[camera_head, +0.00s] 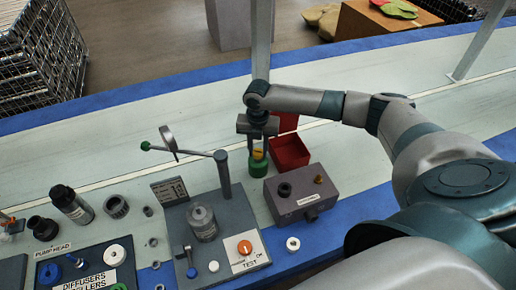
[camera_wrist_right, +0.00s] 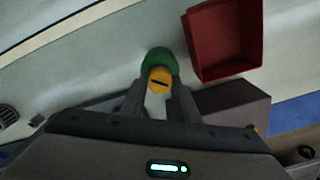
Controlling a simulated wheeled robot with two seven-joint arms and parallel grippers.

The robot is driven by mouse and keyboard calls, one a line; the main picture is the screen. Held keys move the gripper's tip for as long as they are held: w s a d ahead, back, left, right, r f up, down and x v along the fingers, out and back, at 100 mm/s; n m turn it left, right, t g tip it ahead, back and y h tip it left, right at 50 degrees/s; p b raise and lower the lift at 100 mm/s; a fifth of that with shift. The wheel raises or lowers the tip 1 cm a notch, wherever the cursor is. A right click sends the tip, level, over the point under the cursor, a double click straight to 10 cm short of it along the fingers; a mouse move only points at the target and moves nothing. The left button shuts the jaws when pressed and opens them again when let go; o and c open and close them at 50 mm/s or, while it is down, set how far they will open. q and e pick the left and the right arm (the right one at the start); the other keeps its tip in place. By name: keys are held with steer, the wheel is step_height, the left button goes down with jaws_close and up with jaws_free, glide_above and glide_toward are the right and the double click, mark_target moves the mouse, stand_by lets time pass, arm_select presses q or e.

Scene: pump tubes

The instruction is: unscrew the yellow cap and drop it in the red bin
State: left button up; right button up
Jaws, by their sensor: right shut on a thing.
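The yellow cap (camera_wrist_right: 159,80) has a dark slot across its top and sits between the fingertips of my right gripper (camera_head: 258,150), which points down and is shut on it. In the head view a little yellow (camera_head: 258,154) shows between the fingers. Directly below is a round green base (camera_head: 258,168), which also shows beside the cap in the wrist view (camera_wrist_right: 158,58). I cannot tell whether the cap is still joined to what is under it. The red bin (camera_head: 290,153) stands just right of the gripper; it looks empty in the wrist view (camera_wrist_right: 226,42). My left gripper is out of view.
A grey box with knobs (camera_head: 302,196) stands close in front of the bin. A test stand with a lever (camera_head: 224,178) is to the left of the gripper. Loose parts and a dark bottle (camera_head: 75,207) lie further left. The pale belt behind is mostly clear.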

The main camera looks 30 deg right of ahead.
stand_by(0.3)
steer(key=n, duration=0.2)
steer(key=shift+n+p, duration=0.3)
steer(key=shift+n, duration=0.5)
steer(key=shift+s, duration=0.1)
steer(key=shift+n, duration=1.7)
steer(key=o, duration=0.9)
